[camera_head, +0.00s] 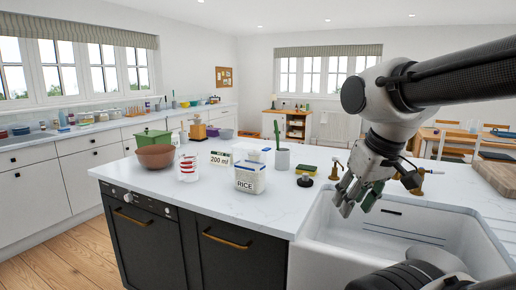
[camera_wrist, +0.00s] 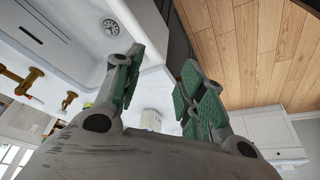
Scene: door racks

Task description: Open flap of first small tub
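A small white tub (camera_head: 250,177) labelled RICE stands upright on the island counter, left of the sink. Its lid has blue on it and looks down, though the flap is too small to make out clearly. My gripper (camera_head: 359,198) is above the sink, to the right of the tub and well apart from it. In the wrist view my gripper (camera_wrist: 164,57) has its two green-padded fingers spread, with nothing between them. A pale shape shows beyond the fingers there, too unclear to name.
A measuring card marked 200 ml (camera_head: 220,159), a red-striped cup (camera_head: 188,168), a brown bowl (camera_head: 156,156) and a green box (camera_head: 152,138) stand left of the tub. A cactus pot (camera_head: 282,159) is behind it. Brass taps (camera_head: 418,181) rise behind the sink (camera_head: 330,232).

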